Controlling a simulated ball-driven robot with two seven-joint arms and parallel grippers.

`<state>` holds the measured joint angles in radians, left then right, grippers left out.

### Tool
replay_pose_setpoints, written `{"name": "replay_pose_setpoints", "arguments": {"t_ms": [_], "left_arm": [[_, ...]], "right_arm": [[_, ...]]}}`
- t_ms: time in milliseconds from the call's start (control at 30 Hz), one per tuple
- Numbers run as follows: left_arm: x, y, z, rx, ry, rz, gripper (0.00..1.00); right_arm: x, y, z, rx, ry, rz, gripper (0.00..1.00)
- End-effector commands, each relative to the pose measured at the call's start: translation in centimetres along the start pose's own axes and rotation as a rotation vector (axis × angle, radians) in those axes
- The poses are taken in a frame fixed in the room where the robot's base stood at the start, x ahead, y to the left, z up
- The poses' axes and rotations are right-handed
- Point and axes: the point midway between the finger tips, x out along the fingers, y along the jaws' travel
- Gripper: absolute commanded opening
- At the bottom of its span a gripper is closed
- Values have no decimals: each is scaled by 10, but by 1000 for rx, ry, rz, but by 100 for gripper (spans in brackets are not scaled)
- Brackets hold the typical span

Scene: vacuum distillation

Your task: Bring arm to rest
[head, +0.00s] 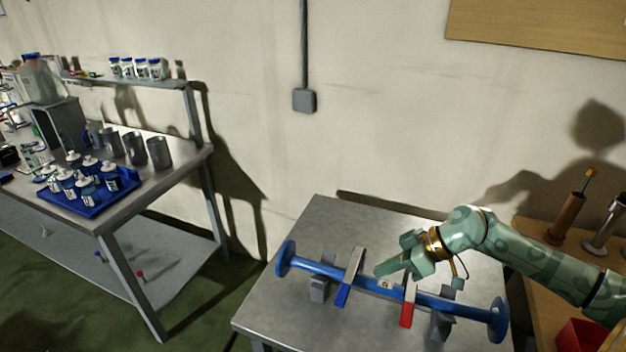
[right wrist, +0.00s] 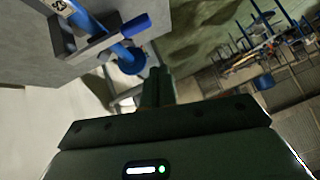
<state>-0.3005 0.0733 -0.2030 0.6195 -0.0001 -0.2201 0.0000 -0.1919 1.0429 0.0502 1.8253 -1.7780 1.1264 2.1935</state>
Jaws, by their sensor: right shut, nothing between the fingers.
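My right arm (head: 535,248) comes in from the right in the head view. Its gripper (head: 385,268) is shut and empty, just above a blue pipe with round end flanges (head: 448,299). The pipe lies across grey supports on a metal table (head: 325,222). A blue-ended clamp bar (head: 349,277) and a red-ended one (head: 407,309) cross the pipe. In the right wrist view the shut fingers (right wrist: 157,85) point past one pipe flange (right wrist: 130,61). I cannot tell whether the gripper touches the pipe. My left gripper is out of view.
At left, a bench (head: 185,165) holds a blue tray (head: 95,208) of several bottles, metal cups and a shelf of jars. At right, a wooden table (head: 540,232) has upright tools and a red bin (head: 578,336). Green floor lies between bench and metal table.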

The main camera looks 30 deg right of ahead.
Motion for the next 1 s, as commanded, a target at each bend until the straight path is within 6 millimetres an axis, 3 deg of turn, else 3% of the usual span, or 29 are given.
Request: {"name": "replay_pose_setpoints", "arguments": {"t_ms": [233, 367, 500, 600, 667, 800, 1000], "left_arm": [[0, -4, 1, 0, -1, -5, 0], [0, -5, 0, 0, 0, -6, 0], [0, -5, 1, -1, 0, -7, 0], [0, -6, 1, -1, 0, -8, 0], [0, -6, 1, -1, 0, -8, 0], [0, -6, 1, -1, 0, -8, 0], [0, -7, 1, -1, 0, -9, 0]], "right_arm": [[8, -8, -7, -47, 61, -8, 0], [27, -35, -38, -218, 316, 27, 0], [26, -59, -83, -376, 674, 296, 0], [11, -57, -91, -383, 766, 612, 0], [2, -52, -83, -352, 726, 803, 0], [-5, -48, -36, -263, 427, 1095, 0], [2, -72, 29, -225, -41, 1129, 0]]}}
